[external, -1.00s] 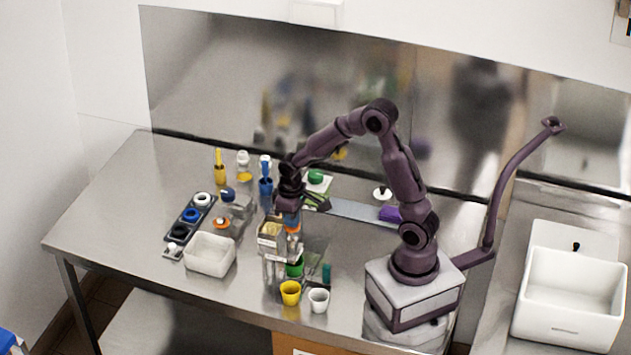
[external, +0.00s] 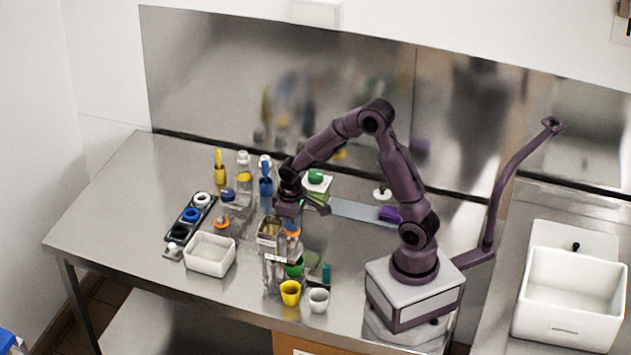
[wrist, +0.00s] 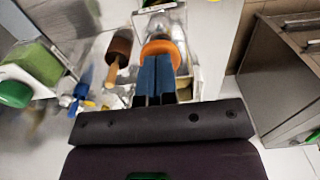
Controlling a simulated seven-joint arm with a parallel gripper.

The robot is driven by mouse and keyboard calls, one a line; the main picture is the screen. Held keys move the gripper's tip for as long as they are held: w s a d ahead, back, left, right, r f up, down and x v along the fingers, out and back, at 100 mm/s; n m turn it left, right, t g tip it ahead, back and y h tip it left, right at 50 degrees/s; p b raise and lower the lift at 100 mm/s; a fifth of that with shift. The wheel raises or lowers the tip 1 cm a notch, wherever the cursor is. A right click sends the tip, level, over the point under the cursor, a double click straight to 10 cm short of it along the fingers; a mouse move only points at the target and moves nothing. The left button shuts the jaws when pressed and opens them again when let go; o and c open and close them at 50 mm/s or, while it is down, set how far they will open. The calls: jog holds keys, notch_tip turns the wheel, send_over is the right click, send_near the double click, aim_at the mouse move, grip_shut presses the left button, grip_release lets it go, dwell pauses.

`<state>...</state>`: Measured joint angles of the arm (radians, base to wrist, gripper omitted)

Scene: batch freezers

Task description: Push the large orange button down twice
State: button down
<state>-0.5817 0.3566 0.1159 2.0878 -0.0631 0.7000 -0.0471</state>
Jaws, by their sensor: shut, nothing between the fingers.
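The large orange button (wrist: 161,49) shows as a round orange top in the wrist view. It also shows in the external view (external: 293,233), partly hidden, just below my gripper. My gripper (wrist: 157,60) is shut, and its two blue fingers lie side by side with nothing between them. In the wrist view the fingertips overlap the button's near edge. In the external view my gripper (external: 291,212) points down over the button. I cannot tell whether the tips touch it or how far it is pressed.
A clear-and-metal machine (external: 269,230) stands beside the button. Yellow (external: 290,292) and white (external: 319,299) cups are in front. A white bin (external: 210,255) and a dark tray of round pieces (external: 191,215) lie left. A green-topped box (external: 316,180) stands behind. The table's far left is clear.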

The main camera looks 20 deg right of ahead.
jog(key=shift+r, duration=2.2)
jog(key=shift+f, duration=0.2)
jog(key=shift+f, duration=2)
jog(key=shift+r, duration=2.2)
jog(key=shift+r, duration=0.15)
